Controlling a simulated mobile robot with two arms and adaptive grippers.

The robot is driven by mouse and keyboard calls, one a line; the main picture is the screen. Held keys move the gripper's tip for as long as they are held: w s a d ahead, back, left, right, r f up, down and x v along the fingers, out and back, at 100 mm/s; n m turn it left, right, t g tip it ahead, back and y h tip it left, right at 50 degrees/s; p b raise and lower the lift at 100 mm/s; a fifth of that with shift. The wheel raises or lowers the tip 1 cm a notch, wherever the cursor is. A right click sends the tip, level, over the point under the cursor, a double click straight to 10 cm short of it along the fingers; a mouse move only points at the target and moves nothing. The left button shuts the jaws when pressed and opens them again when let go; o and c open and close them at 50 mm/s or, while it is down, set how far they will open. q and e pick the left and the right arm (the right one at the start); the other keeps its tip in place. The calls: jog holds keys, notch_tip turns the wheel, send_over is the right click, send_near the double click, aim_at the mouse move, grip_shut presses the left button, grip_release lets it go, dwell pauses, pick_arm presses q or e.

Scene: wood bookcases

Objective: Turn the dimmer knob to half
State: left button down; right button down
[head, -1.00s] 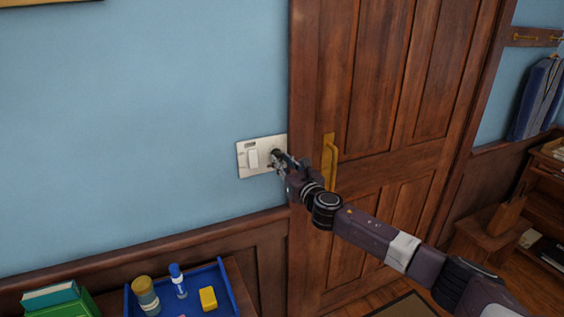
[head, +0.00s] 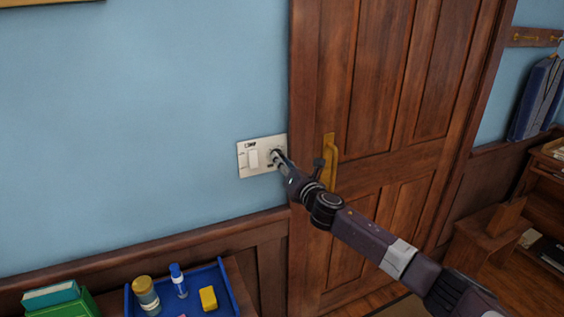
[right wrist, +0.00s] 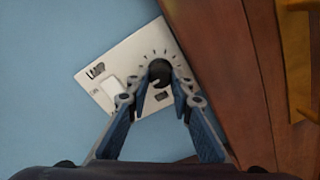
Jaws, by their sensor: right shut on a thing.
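A white wall plate (head: 244,168) is on the blue wall just left of the door. It carries a white rocker switch (head: 253,159) and, to its right, a black round dimmer knob (right wrist: 160,72) with tick marks around it. The plate reads "LAMP" and looks tilted in the right wrist view (right wrist: 130,58). My right gripper (head: 276,156) is at the plate's right side. In the right wrist view its two fingers (right wrist: 160,84) are shut on the dimmer knob, one on each side. The knob's pointer is too small to read. My left gripper is not in view.
The wooden door (head: 375,80) with a brass handle (head: 329,160) stands close to the right of the plate. Below left, a blue tray (head: 228,285) holds bottles and a yellow block (head: 208,298). A green box (head: 70,306) is beside it.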

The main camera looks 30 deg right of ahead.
jog(key=shift+r+m+p, duration=0.1)
jog(key=shift+m+p, duration=0.5)
jog(key=shift+m, duration=8.3)
jog(key=c, duration=1.7)
grip_release()
jog(key=shift+s, duration=0.1)
